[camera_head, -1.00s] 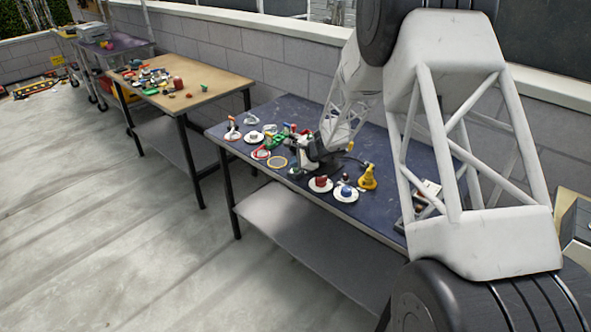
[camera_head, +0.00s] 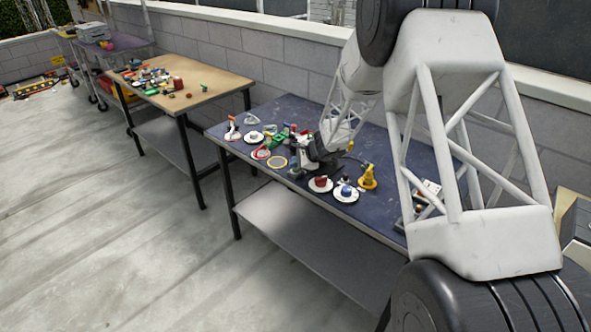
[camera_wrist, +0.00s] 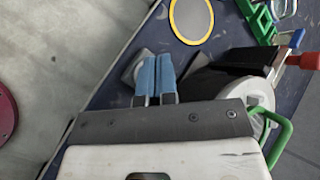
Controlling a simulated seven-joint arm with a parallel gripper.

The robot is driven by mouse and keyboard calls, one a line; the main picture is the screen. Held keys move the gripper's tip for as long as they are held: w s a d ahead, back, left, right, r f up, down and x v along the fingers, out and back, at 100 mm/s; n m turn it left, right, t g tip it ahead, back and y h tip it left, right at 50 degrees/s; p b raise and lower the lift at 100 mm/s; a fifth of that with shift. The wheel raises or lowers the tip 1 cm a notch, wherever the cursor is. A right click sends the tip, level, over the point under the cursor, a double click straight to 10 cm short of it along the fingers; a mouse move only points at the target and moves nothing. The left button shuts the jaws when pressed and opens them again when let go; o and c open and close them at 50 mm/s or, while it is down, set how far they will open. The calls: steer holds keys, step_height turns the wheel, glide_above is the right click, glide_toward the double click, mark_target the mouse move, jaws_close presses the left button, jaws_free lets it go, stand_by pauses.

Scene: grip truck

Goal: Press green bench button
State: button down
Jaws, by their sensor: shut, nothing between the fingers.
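My gripper (camera_head: 300,170) is low over the dark blue bench (camera_head: 262,110). In the wrist view its two blue fingertips (camera_wrist: 155,62) are together with nothing between them. A small grey angular base (camera_wrist: 133,68) sits beside and partly behind the fingertips on the bench. I cannot make out a green button cap on it; the fingers may hide it. I cannot tell whether the fingertips touch it. To the right in the head view are a red button (camera_head: 320,182) and a blue button (camera_head: 346,190), both on white discs.
A yellow-rimmed grey disc (camera_wrist: 191,18), a green part (camera_wrist: 260,20) and a red-ended part (camera_wrist: 304,62) lie close to my gripper. A yellow piece (camera_head: 368,178) stands to the right. A wooden table (camera_head: 215,82) with small objects is at the left.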

mark_target(296, 170)
steer(key=shift+f, duration=0.45)
stand_by(0.6)
steer(key=shift+r, duration=0.55)
stand_by(0.3)
steer(key=shift+r, duration=2.9)
